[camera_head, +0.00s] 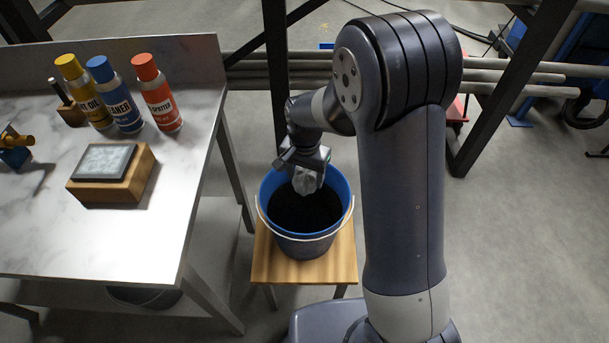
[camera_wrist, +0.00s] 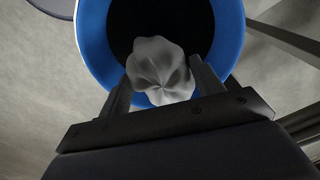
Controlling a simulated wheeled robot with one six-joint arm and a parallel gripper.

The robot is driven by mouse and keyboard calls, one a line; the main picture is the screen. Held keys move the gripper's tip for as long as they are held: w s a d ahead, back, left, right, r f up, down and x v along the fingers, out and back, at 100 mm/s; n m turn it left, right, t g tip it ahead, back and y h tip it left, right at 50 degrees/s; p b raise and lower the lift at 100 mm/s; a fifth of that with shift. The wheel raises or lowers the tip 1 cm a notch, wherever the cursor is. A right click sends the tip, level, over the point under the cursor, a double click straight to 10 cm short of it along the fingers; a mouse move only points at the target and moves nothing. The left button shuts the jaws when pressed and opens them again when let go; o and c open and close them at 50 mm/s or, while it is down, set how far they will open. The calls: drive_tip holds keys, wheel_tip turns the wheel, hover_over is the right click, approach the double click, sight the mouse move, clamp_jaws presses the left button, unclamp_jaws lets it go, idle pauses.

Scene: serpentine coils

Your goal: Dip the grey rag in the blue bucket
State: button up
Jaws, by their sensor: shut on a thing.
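The blue bucket (camera_head: 284,243) stands upright on a small wooden stool, with a pale handle and dark contents. The grey rag (camera_head: 305,181) hangs bunched from my gripper (camera_head: 306,166) at the far inner side of the bucket's mouth. In the wrist view the rag (camera_wrist: 160,72) sits between the two fingers of my gripper (camera_wrist: 160,92), which are shut on it. The blue rim (camera_wrist: 232,30) curves around it there, with the dark inside of the bucket behind. I cannot tell whether the rag touches the dark contents.
A marble-topped table (camera_head: 60,215) is at left, holding a yellow-capped bottle (camera_head: 84,92), a blue-capped bottle (camera_head: 115,95), an orange-capped bottle (camera_head: 157,94) and a wooden block with a grey pad (camera_head: 112,172). The wooden stool (camera_head: 338,262) holds the bucket.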

wheel_tip(320, 180, down, 14)
drive_tip(key=b, duration=1)
drive_tip(key=shift+f, duration=0.2)
idle(0.6)
wheel_tip(320, 180, up, 13)
drive_tip(key=p, duration=0.9)
drive_tip(key=shift+r, duration=0.1)
idle(0.4)
